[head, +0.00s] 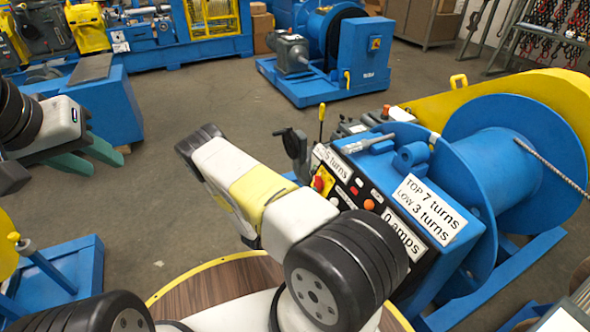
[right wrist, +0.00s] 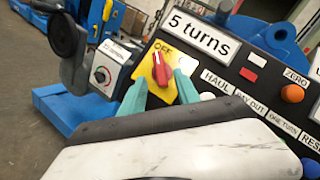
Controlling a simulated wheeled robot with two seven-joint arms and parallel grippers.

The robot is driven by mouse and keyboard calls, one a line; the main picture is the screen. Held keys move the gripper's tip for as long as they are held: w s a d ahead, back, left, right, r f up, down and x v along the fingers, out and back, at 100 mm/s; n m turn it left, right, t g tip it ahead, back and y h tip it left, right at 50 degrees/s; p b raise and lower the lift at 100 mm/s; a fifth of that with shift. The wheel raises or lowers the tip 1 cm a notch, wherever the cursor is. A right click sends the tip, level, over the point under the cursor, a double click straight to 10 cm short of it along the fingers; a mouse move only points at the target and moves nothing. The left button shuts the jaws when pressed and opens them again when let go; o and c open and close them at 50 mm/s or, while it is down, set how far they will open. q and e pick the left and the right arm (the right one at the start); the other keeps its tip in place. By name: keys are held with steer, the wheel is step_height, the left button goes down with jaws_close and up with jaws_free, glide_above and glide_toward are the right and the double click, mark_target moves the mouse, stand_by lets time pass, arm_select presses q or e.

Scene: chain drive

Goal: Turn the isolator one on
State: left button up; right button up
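The isolator is a red rotary knob (right wrist: 161,70) on a yellow plate (right wrist: 149,87) marked OFF. The knob's upper end points towards the OFF mark; a second mark to the right is partly hidden. In the head view the knob (head: 318,184) sits at the left end of the black control panel. My right gripper (right wrist: 160,86) is open, its teal fingertips on either side of the knob's lower part; I cannot tell whether they touch it. In the head view that gripper is hidden. My left gripper (head: 105,164) is open and empty over the floor, far left.
The black panel (right wrist: 236,80) carries buttons close right of the isolator, including an orange one (right wrist: 292,93). A grey box with a dial (right wrist: 101,75) and a black handwheel (right wrist: 67,36) stand to the left. A blue winch drum (head: 500,165) is behind.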

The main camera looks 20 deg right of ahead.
mark_target(317, 184)
steer(key=shift+x, duration=2.35)
steer(key=shift+c, duration=0.5)
jaws_close()
